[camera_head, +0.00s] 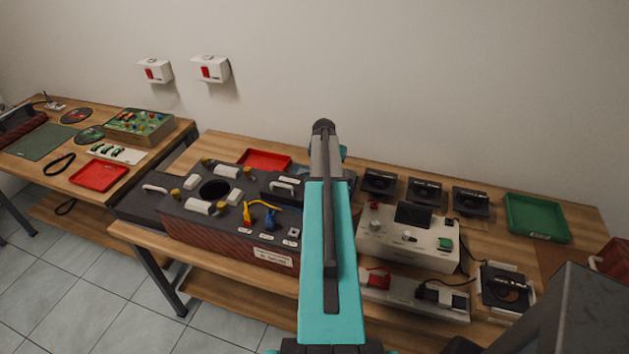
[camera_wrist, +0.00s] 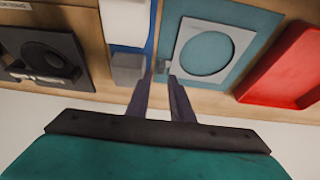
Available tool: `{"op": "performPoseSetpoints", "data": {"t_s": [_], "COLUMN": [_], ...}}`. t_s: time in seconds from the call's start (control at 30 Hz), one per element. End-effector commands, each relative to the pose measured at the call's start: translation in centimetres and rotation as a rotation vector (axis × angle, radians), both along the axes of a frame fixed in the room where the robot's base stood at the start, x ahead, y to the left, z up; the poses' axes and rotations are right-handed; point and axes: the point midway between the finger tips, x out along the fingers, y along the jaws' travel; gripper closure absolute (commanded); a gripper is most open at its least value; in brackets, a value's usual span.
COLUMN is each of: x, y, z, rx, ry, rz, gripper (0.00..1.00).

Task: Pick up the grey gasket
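A flat light-grey square with a large round hole, which looks like the grey gasket (camera_wrist: 183,52), lies on a teal plate (camera_wrist: 247,27) in the wrist view. In the head view my own arm hides the gripper's fingers, and I cannot make out the gasket there.
A grey block (camera_wrist: 128,69) stands close left of the fingers. A red tray (camera_wrist: 288,68) is on the right and a black unit (camera_wrist: 72,48) on the left. In the head view, a dark console (camera_head: 225,230) and a white device (camera_head: 400,243) flank my arm on the wooden bench.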

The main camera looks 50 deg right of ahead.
Motion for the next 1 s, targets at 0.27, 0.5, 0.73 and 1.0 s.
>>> {"op": "performPoseSetpoints", "data": {"t_s": [0.27, 0.5, 0.73, 1.0], "x": [0.0, 0.3, 0.8, 0.9], "y": [-0.1, -0.7, -1.7, -2.3], "z": [0.0, -0.8, -2.5, -4.4], "rx": [0.000, 0.002, 0.002, 0.001], "ry": [0.000, 0.001, 0.001, 0.000], "rz": [-0.001, -0.001, -0.001, -0.002], "gripper": [0.80, 0.80, 0.80, 0.80]}}
